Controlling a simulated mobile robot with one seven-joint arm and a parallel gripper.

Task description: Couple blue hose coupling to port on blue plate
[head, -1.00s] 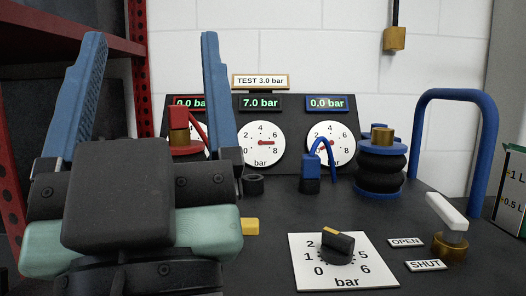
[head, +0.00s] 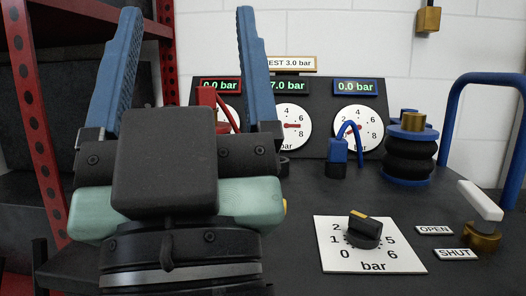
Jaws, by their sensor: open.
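The blue hose coupling (head: 338,151) stands upright in a dark holder on the bench, in front of the blue-framed gauge. A thin blue hose (head: 353,128) arches from its top to the right. To its right, a black bellows between blue plates (head: 407,182) carries a brass fitting (head: 411,121) on top; a small blue part shows behind it. Which part is the port I cannot tell for sure. My gripper (head: 190,70) is raised at the left in the head view, its two blue fingers wide apart and empty. It is well left of the coupling and apart from it.
A red coupling and hose (head: 207,97) are partly hidden behind my right finger. A pressure knob (head: 364,231) sits on a white dial plate. A white-handled lever (head: 480,202) stands by OPEN and SHUT labels. A blue tube frame (head: 452,115) rises at the right. Red shelving (head: 37,120) is at the left.

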